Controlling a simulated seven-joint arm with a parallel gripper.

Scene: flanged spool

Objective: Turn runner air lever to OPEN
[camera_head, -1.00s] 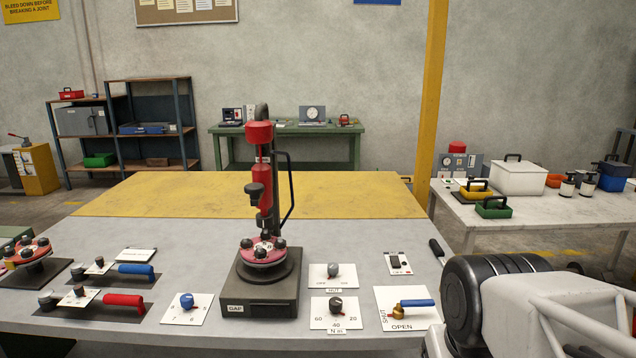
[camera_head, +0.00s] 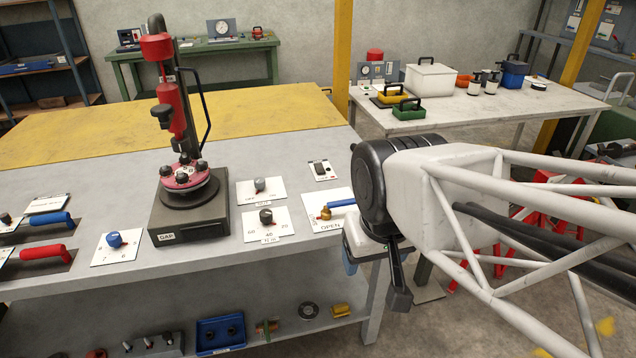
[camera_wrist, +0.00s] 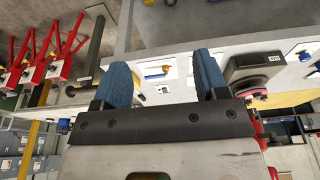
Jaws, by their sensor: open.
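The runner air lever has a blue handle (camera_head: 342,203) on a brass valve body (camera_head: 325,213). It sits on a white plate (camera_head: 312,199) near the right front edge of the grey bench. The handle points right in the head view, and the word OPEN is printed along the plate's front edge. My arm hides part of the plate's right side. In the wrist view, my gripper (camera_wrist: 162,72) has two blue fingers spread wide with nothing between them. The lever (camera_wrist: 156,72) shows beyond the fingers, within the gap in the picture, and nothing touches it.
Two knob plates (camera_head: 265,222) and a small switch plate (camera_head: 320,170) lie left of and behind the lever. The flanged spool (camera_head: 184,178) sits on a black stand further left. A lower shelf (camera_head: 275,335) holds small parts. Red stands (camera_wrist: 60,55) stand beyond the bench.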

